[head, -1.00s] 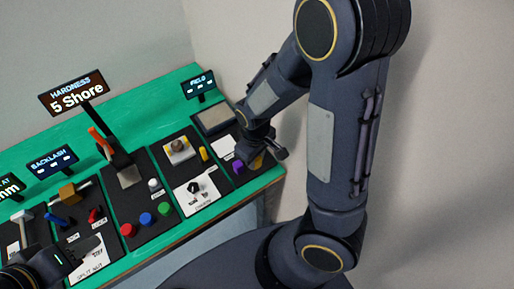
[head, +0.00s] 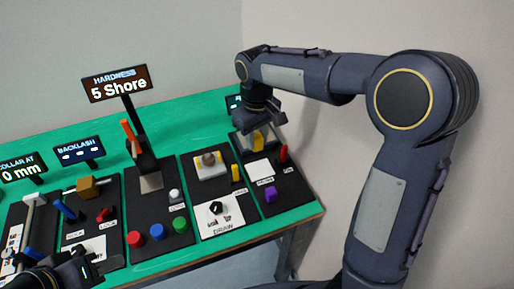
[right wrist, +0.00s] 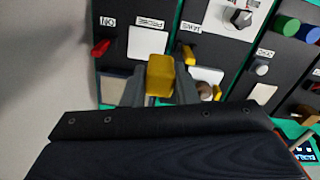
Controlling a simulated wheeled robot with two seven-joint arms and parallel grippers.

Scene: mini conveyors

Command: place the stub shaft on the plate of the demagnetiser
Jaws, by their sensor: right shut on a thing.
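The stub shaft, a yellow piece (head: 258,143), is gripped by my right gripper (head: 262,118) at the demagnetiser, the rightmost dark panel. In the right wrist view the yellow piece (right wrist: 160,76) sits between the two grey fingers (right wrist: 158,92). The demagnetiser's pale plate (head: 241,143) is at the panel's far end, partly hidden by the gripper and piece. It shows in the right wrist view (right wrist: 113,90) beside the left finger. I cannot tell whether the piece touches it. My left gripper (head: 98,268) is at the lower left, its finger gap unclear.
On the demagnetiser panel are a white card (head: 260,170), a red lever (head: 284,153) and a purple piece (head: 270,194). The neighbouring panel has a white unit (head: 211,166), a yellow piece (head: 235,173) and a black knob (head: 216,207). A hardness sign (head: 120,85) stands further left.

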